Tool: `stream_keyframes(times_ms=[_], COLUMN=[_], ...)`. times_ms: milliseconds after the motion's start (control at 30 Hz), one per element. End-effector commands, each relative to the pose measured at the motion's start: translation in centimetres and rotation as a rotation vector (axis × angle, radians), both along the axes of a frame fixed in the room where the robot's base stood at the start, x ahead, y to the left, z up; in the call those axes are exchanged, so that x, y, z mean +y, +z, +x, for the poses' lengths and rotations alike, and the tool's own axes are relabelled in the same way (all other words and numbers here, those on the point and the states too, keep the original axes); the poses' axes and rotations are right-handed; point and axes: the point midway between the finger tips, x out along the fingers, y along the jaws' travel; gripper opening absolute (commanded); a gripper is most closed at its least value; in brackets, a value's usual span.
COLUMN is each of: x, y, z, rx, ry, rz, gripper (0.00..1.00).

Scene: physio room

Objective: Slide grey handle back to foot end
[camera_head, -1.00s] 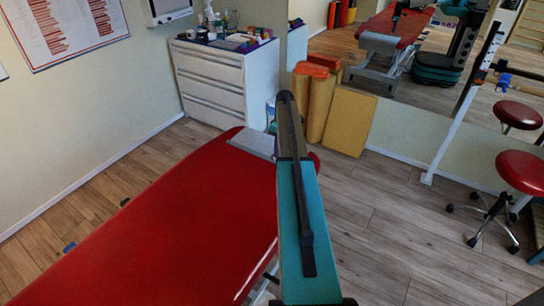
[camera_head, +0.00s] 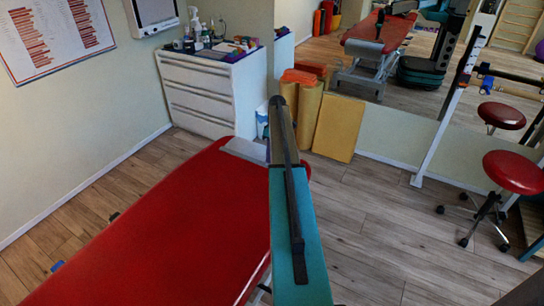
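A red padded treatment table (camera_head: 150,240) fills the lower left of the head view. A flat grey piece (camera_head: 245,150) lies across its far end; I cannot tell whether this is the grey handle. No other grey handle can be made out. My teal and dark arm reaches forward over the table's right edge and covers part of the far end. My gripper is hidden, so its fingers and anything in them cannot be seen.
A white drawer unit (camera_head: 210,92) with bottles on top stands beyond the table. Yellow and orange rolls and a yellow block (camera_head: 337,128) lean by the mirror. A red stool (camera_head: 512,172) stands at right. Wooden floor is clear between the table and stool.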

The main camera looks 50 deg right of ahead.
Motion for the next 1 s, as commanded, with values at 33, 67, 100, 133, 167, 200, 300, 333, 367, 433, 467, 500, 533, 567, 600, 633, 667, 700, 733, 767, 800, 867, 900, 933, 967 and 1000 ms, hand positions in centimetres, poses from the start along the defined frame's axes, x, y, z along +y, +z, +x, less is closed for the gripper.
stream_keyframes(times_ms=[33, 67, 100, 133, 167, 200, 300, 333, 367, 433, 467, 500, 533, 567, 600, 633, 667, 700, 733, 767, 800, 867, 900, 933, 967, 1000], x=[0.0, 0.0, 0.0, 0.0, 0.0, -0.1, -0.2, -0.2, -0.3, -0.4, -0.5, -0.6, -0.7, -0.8, -0.9, -0.9, -1.0, -1.1, -1.2, -1.3, -1.4, -1.4, -1.5, -1.5, -1.5, -1.5], y=[0.0, 0.0, 0.0, 0.0, 0.1, 0.2, 0.7, 0.9, 1.2, 1.8, 2.2, 2.7, 3.1, 3.5, 4.0, 4.4, 4.8, 5.3, 5.6, 5.9, 6.3, 6.7, 6.9, 7.1, 7.2, 7.3], z=[0.0, 0.0, 0.0, 0.0, 0.0, 0.0, 0.0, 0.0, 0.1, 0.1, 0.1, 0.1, 0.2, 0.2, 0.2, 0.2, 0.2, 0.2, 0.2, 0.2, 0.2, 0.2, 0.2, 0.2, 0.2, 0.2], rx=[0.000, 0.001, 0.001, 0.001, 0.001, 0.001, 0.000, 0.000, 0.000, 0.000, 0.000, 0.000, 0.000, -0.001, -0.001, -0.001, 0.000, -0.001, -0.001, -0.001, -0.001, -0.001, 0.000, 0.000, 0.000, 0.000], ry=[0.000, -0.001, -0.001, -0.001, -0.001, -0.001, -0.001, -0.001, -0.001, 0.000, 0.000, 0.000, 0.000, 0.000, 0.000, 0.000, 0.000, -0.001, -0.001, -0.001, -0.001, -0.001, -0.001, -0.001, -0.001, -0.001], rz=[0.000, 0.000, 0.000, 0.000, 0.000, 0.000, -0.001, -0.001, -0.001, -0.001, -0.001, -0.001, -0.001, -0.002, -0.002, -0.001, -0.001, -0.001, -0.001, -0.001, -0.001, -0.001, 0.000, 0.000, 0.000, 0.000], gripper=[0.28, 0.28, 0.28, 0.28, 0.28, 0.28, 0.28, 0.28, 0.28, 0.28, 0.28, 0.28, 0.28, 0.28, 0.28, 0.28, 0.28, 0.28, 0.28, 0.28, 0.28, 0.28, 0.28, 0.28, 0.28, 0.28])
